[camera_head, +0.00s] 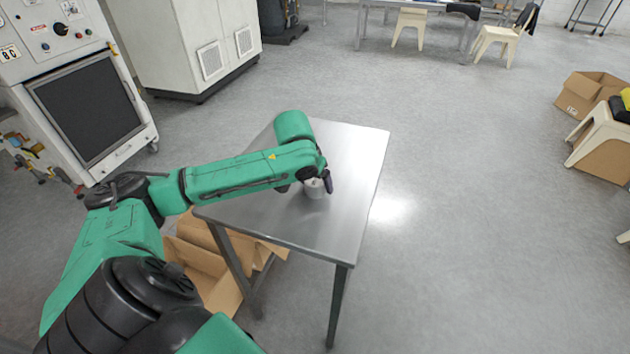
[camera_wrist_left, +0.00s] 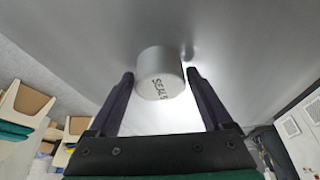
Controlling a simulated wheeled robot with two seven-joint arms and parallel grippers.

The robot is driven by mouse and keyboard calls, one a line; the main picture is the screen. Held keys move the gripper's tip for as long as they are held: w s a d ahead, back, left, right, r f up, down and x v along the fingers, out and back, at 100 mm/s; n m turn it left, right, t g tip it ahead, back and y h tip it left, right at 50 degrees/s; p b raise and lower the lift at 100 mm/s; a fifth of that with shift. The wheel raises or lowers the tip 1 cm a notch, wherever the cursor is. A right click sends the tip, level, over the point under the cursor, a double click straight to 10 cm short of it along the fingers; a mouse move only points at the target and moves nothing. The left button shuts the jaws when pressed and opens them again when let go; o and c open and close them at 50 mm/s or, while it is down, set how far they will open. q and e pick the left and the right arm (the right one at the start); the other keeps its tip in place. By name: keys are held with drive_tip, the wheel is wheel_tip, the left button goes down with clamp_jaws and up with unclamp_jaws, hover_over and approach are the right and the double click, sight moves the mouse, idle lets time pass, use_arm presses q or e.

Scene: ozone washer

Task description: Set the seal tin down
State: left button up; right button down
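The seal tin (camera_head: 314,189) is a small grey cylinder at the tabletop, near the middle of the metal table (camera_head: 345,222). In the left wrist view the tin (camera_wrist_left: 160,78) shows dark lettering that reads SEALS. My left gripper (camera_head: 318,184) reaches over the table from the left. My right gripper is not in view.
The rest of the tabletop is bare. Open cardboard boxes (camera_head: 208,270) lie under the table's left side. A control cabinet (camera_head: 75,80) stands at the left. More boxes (camera_head: 588,92) and a cream stool (camera_head: 603,130) are at the far right. The floor right of the table is clear.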

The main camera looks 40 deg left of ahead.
use_arm(q)
drive_tip(key=shift+o, duration=0.2)
drive_tip(key=shift+r, duration=0.35)
drive_tip(key=v, duration=1.1)
drive_tip(key=shift+r, duration=0.25)
